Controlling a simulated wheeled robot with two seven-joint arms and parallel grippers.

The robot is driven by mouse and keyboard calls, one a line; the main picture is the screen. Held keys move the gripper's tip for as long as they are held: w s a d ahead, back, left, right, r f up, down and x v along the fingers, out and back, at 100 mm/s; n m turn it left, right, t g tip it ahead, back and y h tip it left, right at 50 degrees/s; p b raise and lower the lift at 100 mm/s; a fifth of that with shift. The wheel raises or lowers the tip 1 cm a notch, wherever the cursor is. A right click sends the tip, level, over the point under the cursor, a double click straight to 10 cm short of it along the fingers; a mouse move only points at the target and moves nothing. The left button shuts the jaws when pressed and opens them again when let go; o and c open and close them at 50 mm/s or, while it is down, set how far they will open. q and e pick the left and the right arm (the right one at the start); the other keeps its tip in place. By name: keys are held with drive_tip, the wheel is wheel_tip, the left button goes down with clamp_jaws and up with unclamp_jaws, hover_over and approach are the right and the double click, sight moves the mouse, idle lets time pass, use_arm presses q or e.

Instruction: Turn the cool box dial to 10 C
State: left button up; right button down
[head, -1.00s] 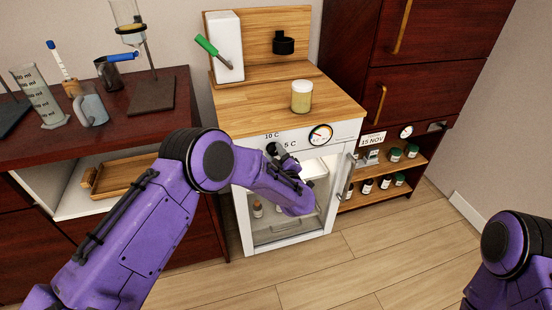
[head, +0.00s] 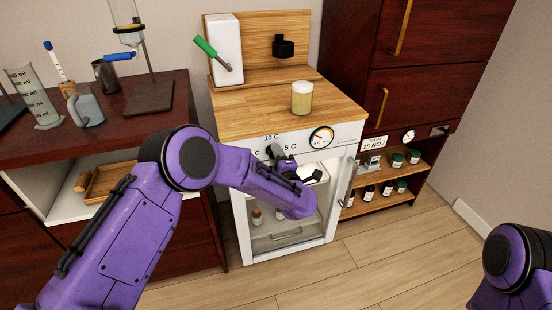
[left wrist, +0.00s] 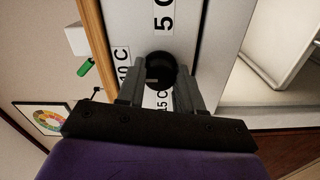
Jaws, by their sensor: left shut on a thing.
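The cool box (head: 346,133) is a white cabinet with a wooden top and a glass door. Its dial (left wrist: 161,66) is a round black knob, with labels 10 C, 5 C and 15 C around it. In the left wrist view, 10 C (left wrist: 123,66) is at the left, 5 C (left wrist: 164,14) above and 15 C (left wrist: 162,101) below. My left gripper (left wrist: 157,82) is shut on the dial, one finger on each side. In the head view my left forearm and hand partly cover the dial area. I cannot clearly read the dial's pointer direction. My right gripper is out of view.
A round gauge (head: 321,137) sits right of the dial. A yellowish jar (head: 302,97) stands on the wooden top. The dark bench (head: 120,115) at left holds glassware, and a shelf (head: 390,188) of small bottles is at right. The floor in front is clear.

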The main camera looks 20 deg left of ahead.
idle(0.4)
use_arm(q)
drive_tip(key=o, duration=1)
drive_tip(key=shift+o, duration=0.2)
drive_tip(key=v, duration=1)
drive_tip(key=shift+s+d+b, duration=0.2)
drive_tip(key=shift+d+b, duration=0.05)
drive_tip(key=shift+b, duration=0.05)
